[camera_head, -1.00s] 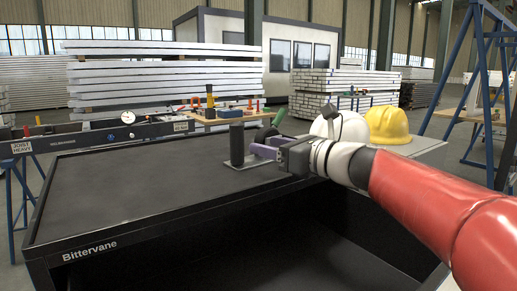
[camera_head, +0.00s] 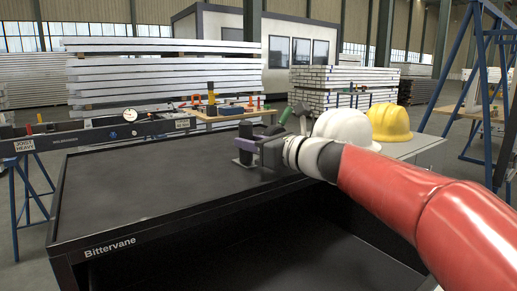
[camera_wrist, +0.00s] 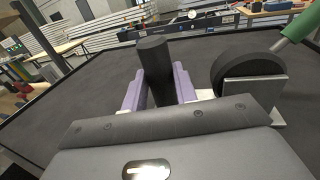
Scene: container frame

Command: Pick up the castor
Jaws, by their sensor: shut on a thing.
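A dark upright cylinder (camera_wrist: 155,62) stands between the purple fingers of my gripper (camera_head: 250,147) in the wrist view. It also shows in the head view (camera_head: 244,131), by a grey base plate (camera_head: 242,162) on the dark tabletop. My gripper is shut on this cylinder, low on its sides. A black wheel (camera_wrist: 232,66) with a grey metal bracket (camera_wrist: 258,90) is close to the right of the fingers in the wrist view; it looks like the castor's wheel. I cannot tell whether wheel and cylinder are one piece. My gripper hides the lower joint.
A green-handled thing (camera_wrist: 300,26) is just beyond the wheel. A white helmet (camera_head: 345,126) and a yellow helmet (camera_head: 390,122) are to the right. A long dark level or beam (camera_head: 90,137) lies behind the tabletop. The tabletop's left part (camera_head: 150,185) is clear.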

